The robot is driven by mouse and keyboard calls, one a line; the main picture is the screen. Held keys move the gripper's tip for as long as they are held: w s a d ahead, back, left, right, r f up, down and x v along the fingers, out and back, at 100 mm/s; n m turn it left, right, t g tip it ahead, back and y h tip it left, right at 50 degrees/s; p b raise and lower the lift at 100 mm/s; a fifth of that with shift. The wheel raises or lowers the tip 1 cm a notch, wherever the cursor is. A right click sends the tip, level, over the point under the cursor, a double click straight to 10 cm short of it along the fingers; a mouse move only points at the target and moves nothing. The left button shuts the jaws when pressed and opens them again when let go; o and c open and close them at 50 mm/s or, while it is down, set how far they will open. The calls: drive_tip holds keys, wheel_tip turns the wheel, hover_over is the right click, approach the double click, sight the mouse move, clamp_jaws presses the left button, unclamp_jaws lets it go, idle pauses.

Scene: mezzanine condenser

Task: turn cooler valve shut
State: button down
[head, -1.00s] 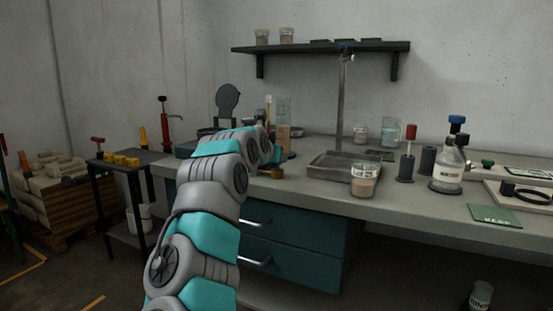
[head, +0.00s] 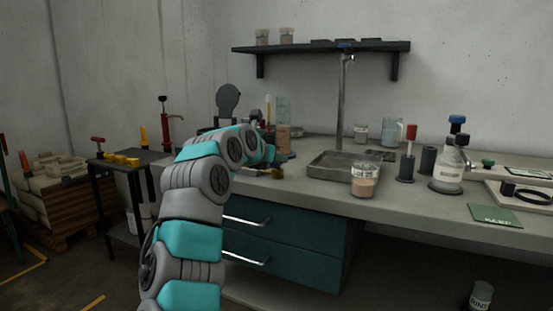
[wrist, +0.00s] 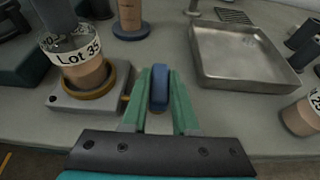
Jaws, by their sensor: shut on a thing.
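In the wrist view, the two green fingers of my gripper (wrist: 158,92) are shut on a blue handle (wrist: 159,88), one finger on each side. The handle appears to be the cooler valve's; a bit of brass shows beneath it. To its left is a grey block (wrist: 75,101) with a brass ring, holding a vial labelled "Lot 35" (wrist: 85,72). In the head view, brass fittings (head: 271,174) show at the counter's front edge, just below the end of my arm. My arm hides most of the grey block there, and the fingertips are hard to make out.
A metal tray (head: 330,166) lies right of my gripper, with a tall post behind it. A labelled jar (head: 365,181) stands near the counter's front edge. A flask (head: 447,170) and a green card (head: 495,215) are farther right. Drawers (head: 285,220) lie below the counter.

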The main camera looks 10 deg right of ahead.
idle(0.8)
drive_tip(key=c, duration=0.7)
unclamp_jaws()
drive_tip(key=v, duration=0.7)
drive_tip(key=shift+s+a+r, duration=0.15)
drive_tip(key=shift+s+a, duration=0.1)
drive_tip(key=shift+s, duration=0.05)
